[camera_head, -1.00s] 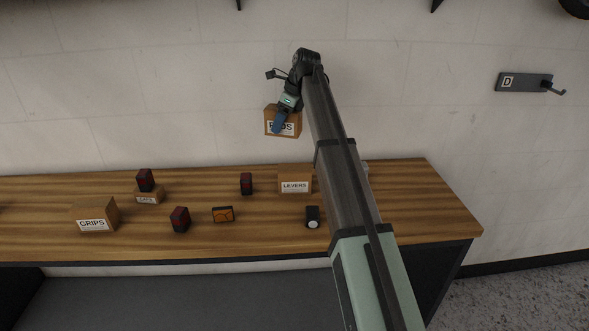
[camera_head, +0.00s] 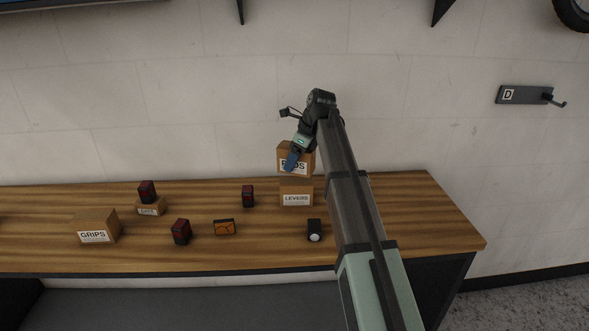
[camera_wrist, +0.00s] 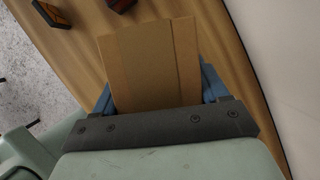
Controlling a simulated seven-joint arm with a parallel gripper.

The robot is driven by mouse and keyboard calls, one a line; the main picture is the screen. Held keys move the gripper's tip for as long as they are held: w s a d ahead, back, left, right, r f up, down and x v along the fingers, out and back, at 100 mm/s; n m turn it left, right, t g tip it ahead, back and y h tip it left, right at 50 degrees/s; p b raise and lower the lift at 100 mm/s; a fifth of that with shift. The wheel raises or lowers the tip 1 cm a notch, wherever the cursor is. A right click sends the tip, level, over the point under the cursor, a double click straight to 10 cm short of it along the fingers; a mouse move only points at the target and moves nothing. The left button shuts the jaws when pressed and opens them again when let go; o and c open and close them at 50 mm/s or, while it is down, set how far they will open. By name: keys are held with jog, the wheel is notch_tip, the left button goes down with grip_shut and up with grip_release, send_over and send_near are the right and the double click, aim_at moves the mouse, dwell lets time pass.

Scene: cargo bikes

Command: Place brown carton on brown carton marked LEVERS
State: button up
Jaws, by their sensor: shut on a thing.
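A brown carton (camera_head: 295,153) with a partly covered label ending in "DS" is held in my gripper (camera_head: 291,162), whose blue finger covers part of the label. In the wrist view the carton (camera_wrist: 150,62) sits between the blue fingers (camera_wrist: 158,88). The brown carton marked LEVERS (camera_head: 296,192) stands upright on the wooden bench. The held carton is right above the LEVERS carton in the head view, nearly level. I cannot tell whether the two touch.
On the wooden bench (camera_head: 380,210) stand a GRIPS carton (camera_head: 96,225), a small carton (camera_head: 151,208) with a red-black box (camera_head: 147,191) on it, other red-black boxes (camera_head: 248,195) (camera_head: 181,231), an orange box (camera_head: 225,228) and a black item (camera_head: 314,230). The wall is close behind.

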aim_at(294, 169)
jog(key=shift+f, duration=1.85)
jog(key=shift+f, duration=0.15)
jog(key=o, duration=1.2)
jog(key=shift+c, duration=0.2)
jog(key=v, duration=1.2)
jog(key=shift+s+d, duration=0.1)
